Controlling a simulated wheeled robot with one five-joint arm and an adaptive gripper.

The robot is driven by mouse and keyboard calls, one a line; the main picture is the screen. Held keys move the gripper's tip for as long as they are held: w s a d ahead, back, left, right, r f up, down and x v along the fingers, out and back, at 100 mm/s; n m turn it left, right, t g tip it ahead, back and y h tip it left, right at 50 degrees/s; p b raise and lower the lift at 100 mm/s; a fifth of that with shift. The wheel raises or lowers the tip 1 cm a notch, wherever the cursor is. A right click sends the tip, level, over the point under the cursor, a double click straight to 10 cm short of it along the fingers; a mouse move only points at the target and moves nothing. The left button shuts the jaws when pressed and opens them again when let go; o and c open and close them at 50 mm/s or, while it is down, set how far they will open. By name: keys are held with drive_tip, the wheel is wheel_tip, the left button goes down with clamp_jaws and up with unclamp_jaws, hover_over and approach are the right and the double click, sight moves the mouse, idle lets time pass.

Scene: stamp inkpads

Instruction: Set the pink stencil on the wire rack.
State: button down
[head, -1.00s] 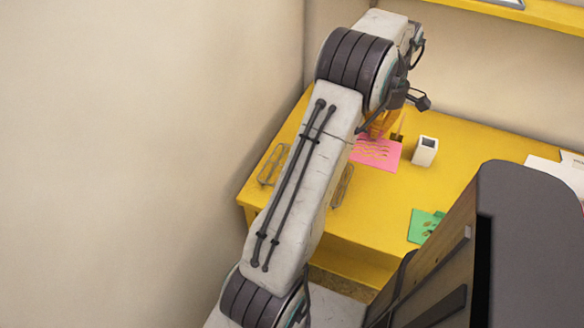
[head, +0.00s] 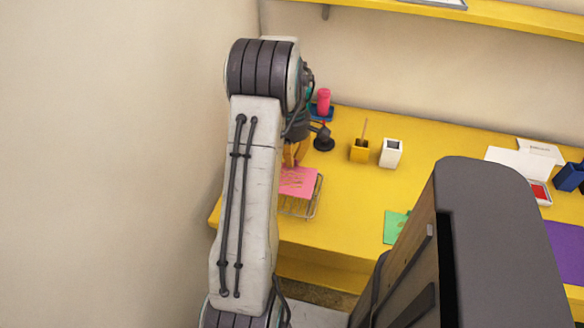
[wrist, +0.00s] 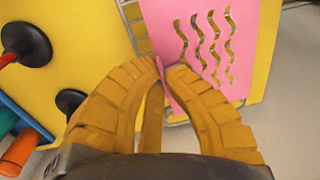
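The pink stencil (head: 298,182), a flat sheet with wavy slots, is over the wire rack (head: 317,198) at the left end of the yellow table. My gripper (head: 292,160) is at the stencil's far edge, partly behind my arm. In the wrist view the fingertips (wrist: 164,66) are closed together on the edge of the stencil (wrist: 246,58). The stencil covers much of the rack, and my arm hides its left part. I cannot tell whether the stencil touches the wires.
A yellow holder (head: 359,151) and a white cup (head: 391,154) stand right of the rack. A green sheet (head: 394,226) lies nearer the front. A pink-red stamp (head: 323,102) stands at the back. The wall is close on the left. Open tabletop lies between rack and green sheet.

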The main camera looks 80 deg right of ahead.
drive_tip(key=shift+f, duration=1.9)
drive_tip(key=c, duration=1.4)
unclamp_jaws()
drive_tip(key=r, duration=1.2)
drive_tip(key=shift+d+p, duration=0.4)
